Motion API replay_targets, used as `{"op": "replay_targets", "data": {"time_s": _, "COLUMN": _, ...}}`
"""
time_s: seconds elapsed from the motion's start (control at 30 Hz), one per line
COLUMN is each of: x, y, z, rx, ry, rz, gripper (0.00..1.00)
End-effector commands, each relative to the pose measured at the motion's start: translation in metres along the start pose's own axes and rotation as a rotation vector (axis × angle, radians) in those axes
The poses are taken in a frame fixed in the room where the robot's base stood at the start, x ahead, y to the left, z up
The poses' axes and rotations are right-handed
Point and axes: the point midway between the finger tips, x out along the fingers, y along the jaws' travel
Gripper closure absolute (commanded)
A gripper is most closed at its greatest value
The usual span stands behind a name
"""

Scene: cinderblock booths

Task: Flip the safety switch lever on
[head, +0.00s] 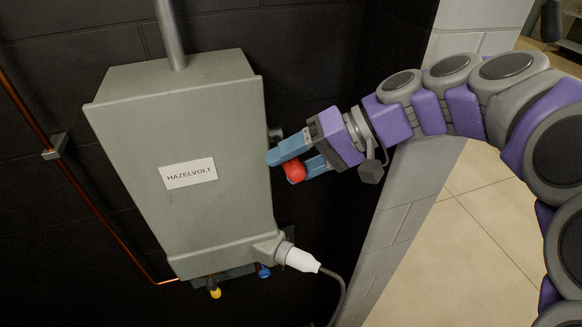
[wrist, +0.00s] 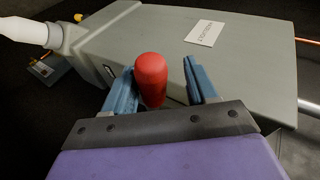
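The safety switch is a grey box (head: 185,130) labelled HAZELVOLT on the dark wall; it also fills the upper part of the wrist view (wrist: 245,55). The lever's red knob (head: 295,172) is at the box's right side. In the wrist view the red knob (wrist: 151,80) stands between the two blue fingers, close to the left one, with a gap to the right one. My gripper (head: 287,166) is open around the knob. The lever's arm below the knob is hidden, and I cannot tell whether the left finger touches the knob.
A white plug (head: 299,259) with a dark cable leaves the box's lower right. A yellow knob (head: 215,292) and a blue knob (head: 264,271) sit under the box. A copper pipe (head: 85,183) runs at left. A light block wall (head: 415,190) stands close behind my arm.

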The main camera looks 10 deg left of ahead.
Motion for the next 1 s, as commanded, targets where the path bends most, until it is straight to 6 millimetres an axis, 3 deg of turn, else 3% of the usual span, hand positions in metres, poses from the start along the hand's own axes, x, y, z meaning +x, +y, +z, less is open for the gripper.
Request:
{"op": "replay_targets", "data": {"time_s": 0.7, "x": -0.032, "y": -0.012, "z": 0.108, "rx": -0.002, "ry": 0.004, "rz": 0.001, "gripper": 0.43}}
{"op": "replay_targets", "data": {"time_s": 1.0, "x": -0.041, "y": -0.016, "z": 0.139, "rx": 0.0, "ry": 0.0, "rz": 0.001, "gripper": 0.43}}
